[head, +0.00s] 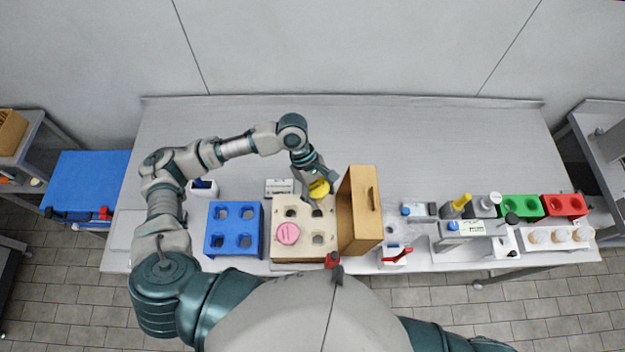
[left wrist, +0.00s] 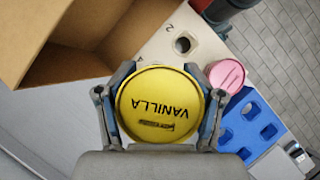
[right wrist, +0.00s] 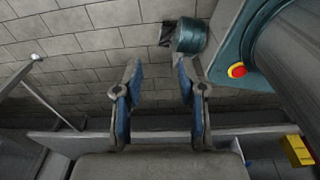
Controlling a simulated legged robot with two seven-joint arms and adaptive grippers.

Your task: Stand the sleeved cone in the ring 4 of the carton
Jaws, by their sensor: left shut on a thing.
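My left gripper (head: 318,184) is shut on a yellow-topped cone (head: 320,189), held at the back right of a beige block with round holes (head: 304,225). In the left wrist view the cone's round yellow top (left wrist: 160,105) reads VANILLA, and the fingers clasp its sides. The top hides the cone's lower part, so I cannot tell whether its tip is in a hole. A pink-topped cone (head: 288,233) stands in the block's front left hole. A number 2 shows beside one empty hole (left wrist: 183,45). My right gripper (right wrist: 157,85) is open and empty, away from the block.
A tall open brown box (head: 360,210) stands close against the block's right side. A blue block with holes (head: 233,229) is on the left. Green (head: 520,207) and red (head: 565,206) blocks and several devices fill the right. The table's back is clear.

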